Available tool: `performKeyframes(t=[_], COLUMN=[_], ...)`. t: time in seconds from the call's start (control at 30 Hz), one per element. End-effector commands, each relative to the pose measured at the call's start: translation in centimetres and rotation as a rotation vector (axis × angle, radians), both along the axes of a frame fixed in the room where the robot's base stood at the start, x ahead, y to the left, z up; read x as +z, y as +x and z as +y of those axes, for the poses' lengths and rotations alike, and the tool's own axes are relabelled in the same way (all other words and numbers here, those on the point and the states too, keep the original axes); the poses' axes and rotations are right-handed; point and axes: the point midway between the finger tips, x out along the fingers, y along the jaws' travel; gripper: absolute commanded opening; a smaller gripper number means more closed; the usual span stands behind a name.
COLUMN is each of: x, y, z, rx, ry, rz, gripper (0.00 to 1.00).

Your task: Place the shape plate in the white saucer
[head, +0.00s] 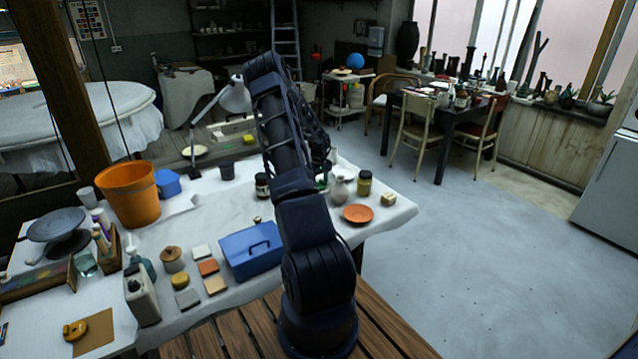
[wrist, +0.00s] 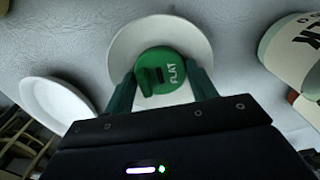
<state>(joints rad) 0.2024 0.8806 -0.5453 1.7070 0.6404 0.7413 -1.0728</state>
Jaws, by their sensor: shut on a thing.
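My gripper (wrist: 162,84) is shut on a green round plate marked "FLAT" (wrist: 174,60) in the wrist view, with one finger on each side. I take this to be the shape plate. Behind it is a white round dish (wrist: 128,38), which looks like the white saucer. The plate overlaps the middle of the dish; I cannot tell whether it touches it.
Another white dish (wrist: 50,106) is at left in the wrist view, and a labelled container (wrist: 290,50) at right. In the head view, a blue toolbox (head: 250,252), an orange saucer (head: 357,213) and an orange bucket (head: 130,195) stand on the white-covered table.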

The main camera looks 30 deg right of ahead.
Motion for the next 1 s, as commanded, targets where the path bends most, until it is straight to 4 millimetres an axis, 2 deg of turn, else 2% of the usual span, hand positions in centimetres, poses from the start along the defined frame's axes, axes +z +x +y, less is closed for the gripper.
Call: performKeyframes(t=[0.27, 0.3, 0.33, 0.6, 0.77, 1.0], x=[-0.8, -0.9, -0.9, -0.6, 1.6, 6.7], y=[-0.1, -0.1, -0.1, -0.2, -0.1, 0.0], z=[0.2, 0.2, 0.2, 0.3, 0.2, 0.0], rx=[0.001, 0.001, 0.001, 0.001, 0.0, 0.001], ry=[0.002, 0.002, 0.003, 0.004, 0.004, 0.001], rz=[0.003, 0.004, 0.004, 0.007, 0.004, 0.0], gripper=[0.34, 0.6, 0.66, 0.66, 0.66, 0.66])
